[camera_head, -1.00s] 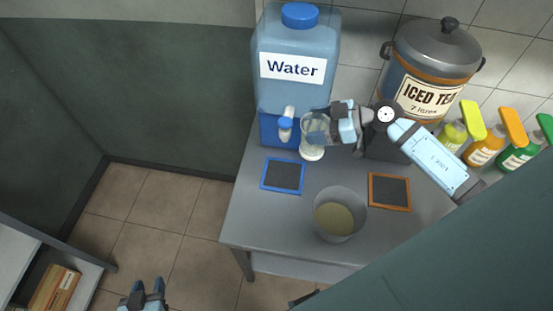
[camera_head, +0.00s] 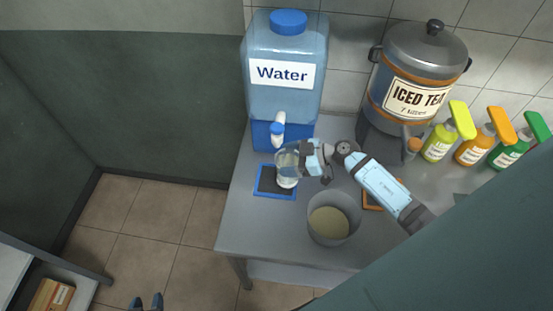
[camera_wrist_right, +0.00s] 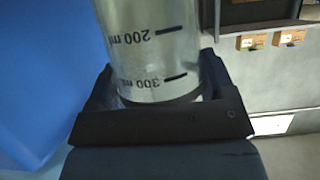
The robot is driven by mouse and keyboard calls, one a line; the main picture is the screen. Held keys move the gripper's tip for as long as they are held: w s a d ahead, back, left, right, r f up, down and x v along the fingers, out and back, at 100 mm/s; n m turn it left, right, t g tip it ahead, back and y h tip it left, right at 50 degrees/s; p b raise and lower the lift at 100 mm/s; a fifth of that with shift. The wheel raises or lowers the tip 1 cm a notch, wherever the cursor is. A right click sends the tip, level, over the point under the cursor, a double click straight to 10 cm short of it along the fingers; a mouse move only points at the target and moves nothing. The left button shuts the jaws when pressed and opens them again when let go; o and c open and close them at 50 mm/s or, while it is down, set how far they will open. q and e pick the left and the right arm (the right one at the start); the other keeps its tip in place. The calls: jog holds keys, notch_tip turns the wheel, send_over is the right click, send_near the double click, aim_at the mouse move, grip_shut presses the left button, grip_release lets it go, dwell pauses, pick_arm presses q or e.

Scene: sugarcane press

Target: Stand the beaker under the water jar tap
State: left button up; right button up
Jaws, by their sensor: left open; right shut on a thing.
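The clear beaker (camera_head: 287,170) is over the right part of the blue-framed dark mat (camera_head: 268,184), below and in front of the tap (camera_head: 277,132) of the water jar (camera_head: 284,85). I cannot tell whether its base touches the mat. My right gripper (camera_head: 296,160) is shut on the beaker from the right. In the right wrist view the beaker (camera_wrist_right: 150,50) sits between the fingers (camera_wrist_right: 160,105), with its 200 and 300 ml marks showing. My left gripper (camera_head: 146,302) is at the bottom edge, its open fingertips over the floor, away from the table.
A grey pot (camera_head: 333,217) with yellowish contents stands at the table's front. The iced tea urn (camera_head: 415,85) stands at the back right, with several coloured bottles (camera_head: 475,150) beside it. An orange-framed mat (camera_head: 372,198) is partly hidden by my right arm.

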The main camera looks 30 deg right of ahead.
jog(key=w+a, duration=0.2)
jog(key=a, duration=0.1)
jog(key=shift+w+a, duration=0.1)
jog(key=shift+w, duration=0.1)
jog(key=shift+s+f, duration=0.1)
jog(key=shift+f, duration=0.45)
jog(key=o, duration=1.2)
jog(key=shift+f, duration=0.1)
jog(key=v, duration=1.2)
jog(key=shift+s, duration=0.1)
